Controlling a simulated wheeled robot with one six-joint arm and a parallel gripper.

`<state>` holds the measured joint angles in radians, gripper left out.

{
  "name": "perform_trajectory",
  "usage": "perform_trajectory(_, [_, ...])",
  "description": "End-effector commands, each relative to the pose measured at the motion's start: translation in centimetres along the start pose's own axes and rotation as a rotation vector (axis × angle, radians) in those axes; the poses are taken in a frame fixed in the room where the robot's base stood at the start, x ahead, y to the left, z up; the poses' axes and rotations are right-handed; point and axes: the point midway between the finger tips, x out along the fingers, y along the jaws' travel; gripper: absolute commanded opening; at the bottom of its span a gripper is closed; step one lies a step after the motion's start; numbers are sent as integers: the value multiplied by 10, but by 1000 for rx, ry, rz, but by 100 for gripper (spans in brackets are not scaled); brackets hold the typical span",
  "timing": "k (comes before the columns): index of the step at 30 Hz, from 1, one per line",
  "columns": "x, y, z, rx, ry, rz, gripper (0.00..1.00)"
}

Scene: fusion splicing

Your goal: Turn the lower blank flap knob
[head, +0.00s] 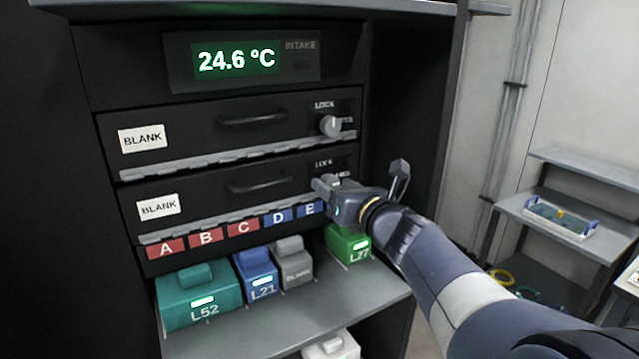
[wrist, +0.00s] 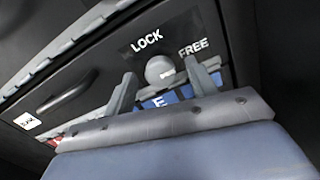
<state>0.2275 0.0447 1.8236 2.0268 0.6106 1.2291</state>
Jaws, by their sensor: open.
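The lower blank flap (head: 226,193) is a black panel with a BLANK label, a bar handle and a hinge strip along its bottom. Its knob (wrist: 160,69) is a round grey knob between the LOCK and FREE marks in the wrist view. In the head view my gripper mostly hides this knob. My gripper (wrist: 164,85) is open, with one finger on each side of the knob in the wrist view. I cannot tell whether the fingers touch it.
The upper blank flap (head: 222,133) has its own knob (head: 329,125) above. Below are letter tags A to E and a shelf (head: 262,318) with a teal box (head: 199,298), a blue box (head: 256,274), a grey box (head: 292,262) and a green box (head: 348,243).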

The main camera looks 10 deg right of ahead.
Motion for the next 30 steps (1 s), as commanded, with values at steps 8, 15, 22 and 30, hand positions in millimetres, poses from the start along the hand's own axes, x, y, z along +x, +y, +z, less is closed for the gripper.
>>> perform_trajectory(8, [14, 0, 0, 0, 0, -1, 54])
perform_trajectory(15, [14, 0, 0, -1, 0, -1, 52])
perform_trajectory(22, [13, 0, 0, -1, 0, 0, 33])
perform_trajectory(30, [13, 0, 0, -1, 0, 0, 11])
